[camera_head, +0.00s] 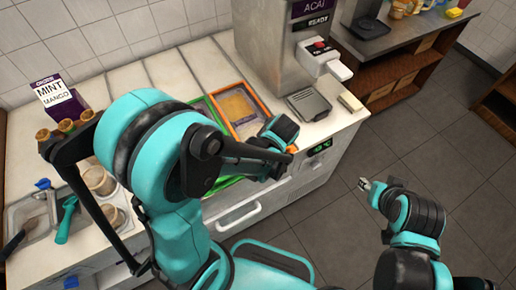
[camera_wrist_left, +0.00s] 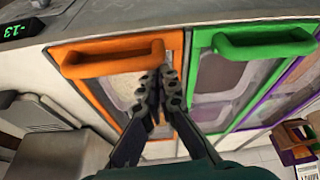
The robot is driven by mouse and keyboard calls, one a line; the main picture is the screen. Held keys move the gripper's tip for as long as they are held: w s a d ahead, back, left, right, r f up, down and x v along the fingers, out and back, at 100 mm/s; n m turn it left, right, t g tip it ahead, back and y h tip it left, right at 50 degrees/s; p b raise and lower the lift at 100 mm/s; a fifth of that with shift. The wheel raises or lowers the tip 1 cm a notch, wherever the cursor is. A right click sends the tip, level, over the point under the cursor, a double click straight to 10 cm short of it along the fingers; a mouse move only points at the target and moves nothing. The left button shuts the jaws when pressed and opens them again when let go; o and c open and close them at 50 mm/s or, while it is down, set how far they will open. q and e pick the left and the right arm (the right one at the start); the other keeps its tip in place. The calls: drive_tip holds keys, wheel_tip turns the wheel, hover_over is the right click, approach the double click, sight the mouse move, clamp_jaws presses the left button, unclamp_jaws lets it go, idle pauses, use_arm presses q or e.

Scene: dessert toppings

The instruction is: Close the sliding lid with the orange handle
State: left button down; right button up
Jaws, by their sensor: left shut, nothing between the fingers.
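The lid with the orange frame (camera_head: 263,101) lies in the counter top in front of the dispenser, with yellowish contents showing inside the frame. In the left wrist view its orange handle (camera_wrist_left: 112,55) runs along the near edge, left of my left gripper (camera_wrist_left: 158,82). The left fingers are shut and empty, over the orange-framed panel beside the handle's right end; I cannot tell whether they touch it. In the head view my left arm hides the fingers and most of the handle. My right gripper (camera_head: 364,184) hangs over the floor; its jaws are too small to read.
A lid with a green handle (camera_wrist_left: 265,42) lies right beside the orange one in the wrist view. The dispenser (camera_head: 280,50) stands behind, with a grey drip tray (camera_head: 308,104) to the right. A scoop tray with cups stands at the left. The floor right is clear.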

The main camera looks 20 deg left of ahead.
use_arm(q)
drive_tip(key=shift+s, duration=0.1)
idle(0.3)
drive_tip(key=shift+w+a, duration=0.2)
drive_tip(key=shift+w, duration=0.05)
drive_tip(key=w+a, duration=0.1)
drive_tip(key=a, duration=0.1)
drive_tip(key=shift+w+a+r, duration=0.35)
drive_tip(key=shift+w, duration=0.05)
drive_tip(key=p+v, duration=0.3)
drive_tip(key=v, duration=0.7)
drive_tip(key=shift+p, duration=0.3)
use_arm(e)
drive_tip(key=r, duration=0.2)
drive_tip(key=a+r, duration=0.1)
drive_tip(key=shift+r, duration=0.35)
use_arm(q)
drive_tip(key=shift+a, duration=0.1)
